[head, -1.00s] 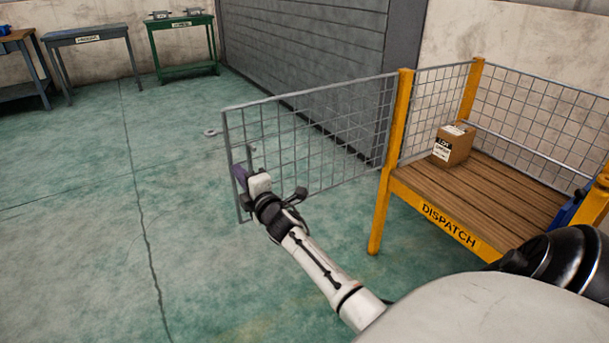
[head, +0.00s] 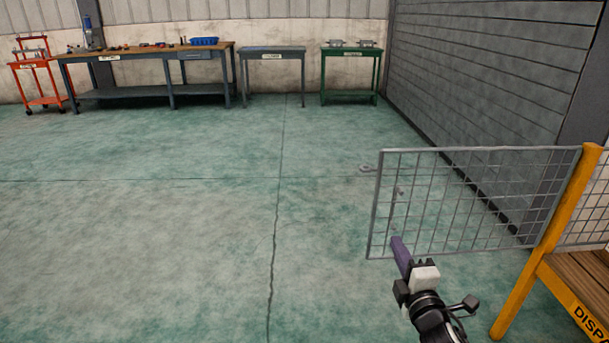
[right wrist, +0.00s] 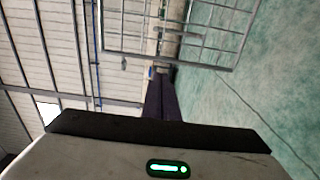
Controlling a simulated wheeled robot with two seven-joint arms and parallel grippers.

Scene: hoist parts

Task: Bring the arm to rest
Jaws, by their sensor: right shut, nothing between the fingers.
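My right gripper (head: 400,250) is at the lower right of the head view, with its purple fingers closed together and nothing between them. It is in front of the open mesh gate (head: 470,205), near the gate's free end; I cannot tell whether it touches the mesh. In the right wrist view the shut fingers (right wrist: 161,95) point towards the gate frame (right wrist: 180,55), which shows beyond their tips. The gate hangs from the yellow post (head: 550,245) of the dispatch stand (head: 575,305), which is cut off at the right edge. My left gripper is not in view.
A long workbench (head: 140,57) with tools and a blue bin, a grey table (head: 272,52), a green table (head: 350,54) and an orange cart (head: 35,75) stand along the back wall. A grey slatted wall (head: 490,80) is at the right. The floor at left and centre is clear.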

